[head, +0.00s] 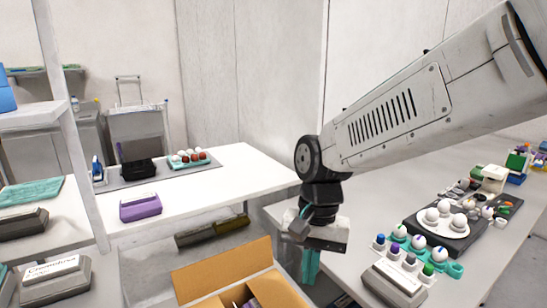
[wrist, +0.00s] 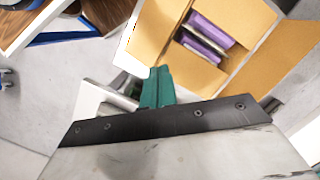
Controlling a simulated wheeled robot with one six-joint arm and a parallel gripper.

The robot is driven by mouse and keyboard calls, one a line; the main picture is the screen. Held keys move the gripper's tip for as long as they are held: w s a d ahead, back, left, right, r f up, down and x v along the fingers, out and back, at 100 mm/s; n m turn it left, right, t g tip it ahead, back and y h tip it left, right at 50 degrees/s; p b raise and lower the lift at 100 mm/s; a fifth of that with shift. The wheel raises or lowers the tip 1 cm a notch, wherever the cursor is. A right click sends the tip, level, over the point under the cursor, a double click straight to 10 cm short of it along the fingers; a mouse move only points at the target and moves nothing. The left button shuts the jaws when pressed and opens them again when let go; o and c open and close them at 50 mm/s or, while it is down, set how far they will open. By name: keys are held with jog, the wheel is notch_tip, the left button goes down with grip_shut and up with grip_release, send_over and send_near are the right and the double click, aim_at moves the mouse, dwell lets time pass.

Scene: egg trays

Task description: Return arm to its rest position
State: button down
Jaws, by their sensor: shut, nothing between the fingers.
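My gripper (head: 310,268) hangs below the dark wrist joint in the head view, in front of the near edge of the right-hand table. Its teal fingers point down and are shut with nothing between them. The shut fingers also show in the wrist view (wrist: 157,88). My arm reaches in from the upper right of the head view. An open cardboard box (head: 222,270) lies below and to the left of the gripper. The wrist view shows the box (wrist: 250,55) with purple items (wrist: 208,32) inside.
The right-hand table (head: 365,200) holds a teal egg tray (head: 455,270), a white plate with eggs (head: 425,226), a grey box (head: 395,285) and small bottles. A white table (head: 225,195) at the back holds a purple case (head: 140,207) and another egg tray (head: 188,160). Shelves stand at the left.

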jog(key=s+d+r+n+t, duration=0.1)
jog(key=s+d+r, duration=0.2)
jog(key=s+d, duration=0.4)
jog(key=s+d+r+n+t+h, duration=0.1)
jog(key=s+d+r+n+t, duration=0.1)
jog(key=s+d, duration=0.5)
jog(key=shift+s+d+r+t, duration=0.3)
jog(key=shift+s+d+r, duration=0.1)
jog(key=shift+d, duration=2.6)
